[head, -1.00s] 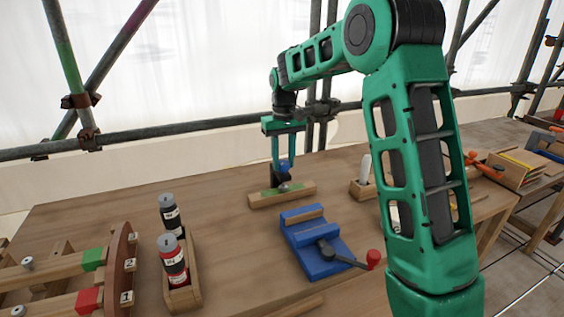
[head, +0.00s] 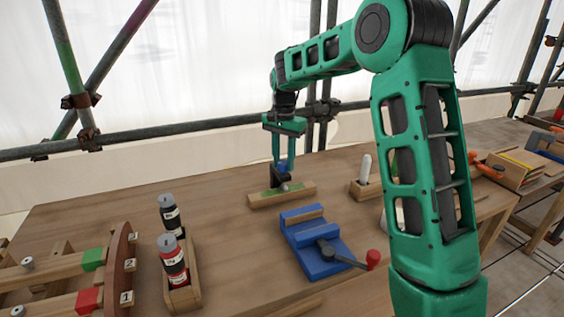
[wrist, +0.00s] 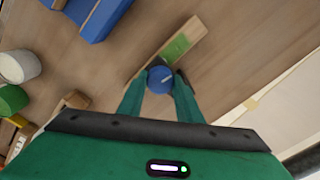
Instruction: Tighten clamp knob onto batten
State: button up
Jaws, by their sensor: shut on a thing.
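The batten (head: 257,200) is a pale wooden strip with a green patch, lying on the workbench in the middle of the head view. In the wrist view the batten (wrist: 193,33) runs diagonally away from the fingers. A small dark clamp (head: 279,181) sits on the batten, topped by a blue knob (wrist: 160,79). My gripper (head: 283,161) points down and is shut on the blue knob. In the wrist view one finger lies on each side of the knob. The clamp's contact with the batten is too small to judge.
A blue vise (head: 318,255) with a red-tipped handle stands just in front of the batten. A wooden rack (head: 184,297) with two bottles stands at left. A small wooden holder (head: 364,190) with a white-topped item stands right. Bare bench lies left of the batten.

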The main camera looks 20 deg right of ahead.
aim_at(282, 162)
jog(key=m, duration=0.5)
jog(key=shift+w+a+r+m, duration=0.1)
jog(key=shift+w+r+m, duration=0.1)
jog(key=shift+m, duration=0.1)
jog(key=m, duration=0.5)
jog(key=shift+a+m, duration=0.1)
jog(key=shift+m, duration=0.2)
jog(key=o, duration=0.9)
jog(key=shift+o, duration=0.7)
jog(key=shift+s+f, duration=0.1)
jog(key=shift+f, duration=0.05)
notch_tip(282, 162, up, 11)
jog(key=shift+f, duration=0.1)
